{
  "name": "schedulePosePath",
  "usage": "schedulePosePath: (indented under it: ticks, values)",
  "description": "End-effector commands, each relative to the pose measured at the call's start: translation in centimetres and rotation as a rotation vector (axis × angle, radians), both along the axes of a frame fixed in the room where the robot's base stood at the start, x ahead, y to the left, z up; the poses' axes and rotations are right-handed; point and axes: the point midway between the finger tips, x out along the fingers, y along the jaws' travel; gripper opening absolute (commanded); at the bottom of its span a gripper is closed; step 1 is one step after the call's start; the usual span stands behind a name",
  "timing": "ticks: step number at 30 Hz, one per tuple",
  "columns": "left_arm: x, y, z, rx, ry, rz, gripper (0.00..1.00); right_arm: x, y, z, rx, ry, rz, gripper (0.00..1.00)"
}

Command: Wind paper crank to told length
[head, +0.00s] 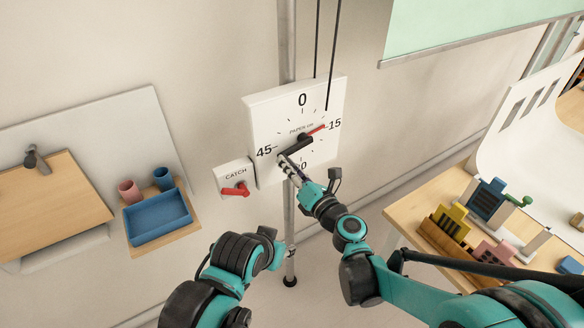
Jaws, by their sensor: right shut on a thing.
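The white square dial (321,112) labelled "PAPER cm" stands on a pole, with 0 at the top, 15 at the right and 45 at the left. Its red pointer (316,129) points almost at 15. A black crank (296,147) runs from the dial's centre down and left. My right gripper (286,164) is shut on the crank's outer end, between 45 and the partly hidden bottom number. The CATCH plate (234,174) with a red lever (236,190) is left of the dial. My left arm is bent below the dial; its gripper (281,250) is small and its fingers are unclear.
A wooden table (414,212) with coloured blocks stands at the right. Two dark cords rise above the dial. The pole (290,225) runs down close to my left arm.

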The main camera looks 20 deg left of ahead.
Motion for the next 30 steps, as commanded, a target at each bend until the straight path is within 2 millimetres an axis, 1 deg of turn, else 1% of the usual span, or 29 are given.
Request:
schedulePosePath:
  ticks: [1,3,12,19,30]
  values:
    - [0.0,0.0,0.4,0.000,0.000,0.000,0.40,-0.1,0.1,0.6,0.000,-0.001,0.002,0.00]
    - [0.0,0.0,0.7,0.000,0.000,0.000,0.40,-0.1,0.1,1.1,0.000,-0.001,0.002,0.00]
    - [0.0,0.0,1.4,0.000,0.000,0.000,0.40,-0.1,0.1,2.5,-0.001,-0.002,0.002,0.00]
    - [0.0,0.0,1.7,0.000,0.000,0.000,0.40,-0.1,0.1,3.0,-0.001,-0.002,0.002,0.00]
    - [0.0,0.0,1.7,0.000,0.000,0.000,0.40,0.0,0.1,3.1,-0.001,-0.002,0.002,0.00]
